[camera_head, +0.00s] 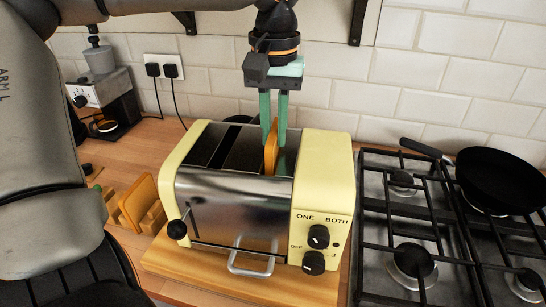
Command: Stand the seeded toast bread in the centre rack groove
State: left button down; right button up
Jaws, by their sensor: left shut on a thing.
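My left gripper (273,122) points down over the right part of the toaster (236,205). Its green fingers are shut on a slice of toast bread (271,150), which stands upright and partly inside the toaster's right slot. The lower part of the slice is hidden in the slot; I cannot make out seeds on it. To the left of the toaster is a wooden rack (152,217) with another slice of bread (138,198) standing tilted in it. My own left arm hides part of the rack, so I cannot make out every groove. My right gripper is not in view.
The cream and steel toaster sits on a wooden board (212,279). A gas hob (415,215) with a black pan (500,178) is at the right. A coffee machine (106,92) and plugged-in sockets (164,67) are at the back left. A tiled wall closes the back.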

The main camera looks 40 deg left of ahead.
pick_arm(q)
jog(key=shift+r+p, duration=3.7)
jog(key=shift+r, duration=1.15)
jog(key=shift+s+f, duration=0.1)
jog(key=shift+s, duration=0.05)
